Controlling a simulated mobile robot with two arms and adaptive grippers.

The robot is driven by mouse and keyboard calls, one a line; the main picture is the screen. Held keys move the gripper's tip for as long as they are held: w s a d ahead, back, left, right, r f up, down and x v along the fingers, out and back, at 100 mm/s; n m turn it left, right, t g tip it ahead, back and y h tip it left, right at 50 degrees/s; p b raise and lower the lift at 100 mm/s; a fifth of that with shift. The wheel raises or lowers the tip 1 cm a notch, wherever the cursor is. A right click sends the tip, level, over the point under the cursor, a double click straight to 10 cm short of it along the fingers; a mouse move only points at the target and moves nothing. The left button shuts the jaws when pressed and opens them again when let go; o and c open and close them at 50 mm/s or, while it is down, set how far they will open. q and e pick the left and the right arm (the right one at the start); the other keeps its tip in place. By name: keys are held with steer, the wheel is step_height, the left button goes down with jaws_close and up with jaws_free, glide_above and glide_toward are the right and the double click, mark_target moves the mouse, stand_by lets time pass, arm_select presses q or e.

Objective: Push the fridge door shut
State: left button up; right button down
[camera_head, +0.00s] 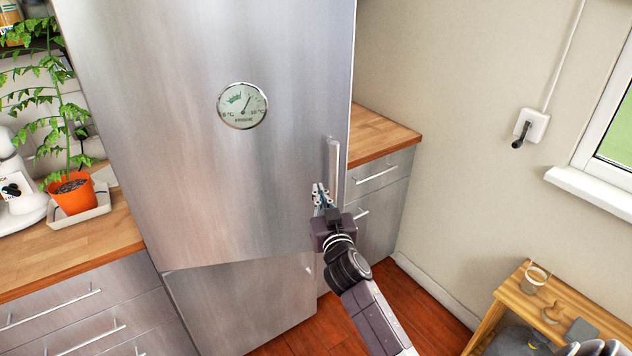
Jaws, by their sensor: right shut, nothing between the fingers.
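The tall steel fridge has a large upper door (190,150) with a vertical handle (334,165) near its right edge. A round dial (242,106) is on the door's front. A smaller steel front (240,305) is below, and the upper door's right side reaches past it. The upper door looks slightly ajar, but I cannot tell the gap. My right gripper (321,188) is shut and empty, its fingertips at the door's front, just left of the handle's lower end. I cannot tell whether they touch the door. My left gripper is not in view.
A wooden counter with drawers (385,132) stands right of the fridge. Another counter (100,238) on the left holds a plant in an orange pot (72,193). A small wooden table (510,297) is at lower right. Some red wooden floor (430,300) between is clear.

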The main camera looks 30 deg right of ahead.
mark_target(314, 177)
steer(key=shift+p+x, duration=0.55)
steer(key=shift+x, duration=1.6)
steer(key=shift+d, duration=0.1)
